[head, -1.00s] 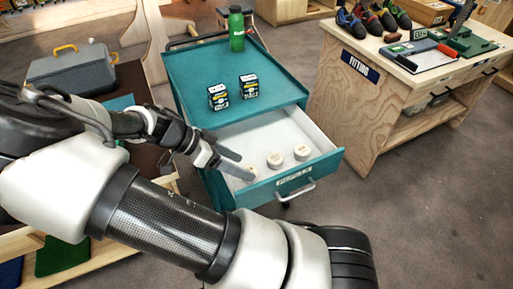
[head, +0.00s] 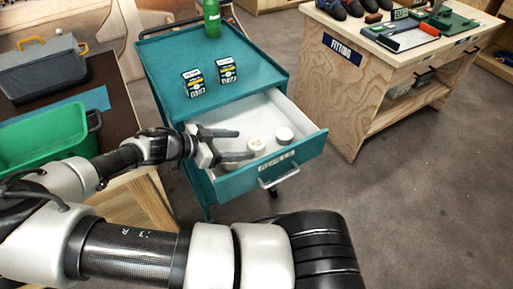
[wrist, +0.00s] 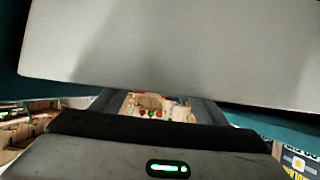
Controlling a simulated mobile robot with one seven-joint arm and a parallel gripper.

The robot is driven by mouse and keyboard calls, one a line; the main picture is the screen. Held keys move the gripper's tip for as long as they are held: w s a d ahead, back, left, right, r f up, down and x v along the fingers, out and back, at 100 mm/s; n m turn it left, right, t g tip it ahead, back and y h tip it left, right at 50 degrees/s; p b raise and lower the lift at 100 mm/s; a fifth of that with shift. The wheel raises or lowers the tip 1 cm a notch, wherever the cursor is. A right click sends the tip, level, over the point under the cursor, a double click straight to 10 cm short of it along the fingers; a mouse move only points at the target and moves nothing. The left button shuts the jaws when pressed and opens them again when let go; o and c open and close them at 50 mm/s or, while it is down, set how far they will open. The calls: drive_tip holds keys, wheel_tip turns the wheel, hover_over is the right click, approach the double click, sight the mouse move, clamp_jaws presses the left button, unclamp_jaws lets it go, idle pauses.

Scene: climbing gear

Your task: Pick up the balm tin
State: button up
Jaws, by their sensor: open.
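Small round whitish tins stand in the open drawer (head: 300,113) of the teal cart. One tin (head: 284,135) is at the right, a second tin (head: 256,145) is left of it, and a third is mostly hidden by my gripper. I cannot read any label on them. My gripper (head: 243,144) is open and empty, reaching in from the left, its fingers spread at the tins' left side. I cannot tell whether it touches one. The wrist view shows a pale surface and no clear tin.
Two small dark boxes (head: 194,83) (head: 227,71) and a green bottle (head: 212,18) stand on the cart top. The drawer front (head: 285,165) with its handle borders the tins. A wooden bench (head: 345,85) stands right; a green bin (head: 40,138) is left.

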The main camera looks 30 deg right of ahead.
sight(256, 144)
drive_tip(key=shift+b+x, duration=0.6)
drive_tip(key=shift+x, duration=2.35)
drive_tip(key=shift+w, duration=0.1)
drive_tip(key=c, duration=1.1)
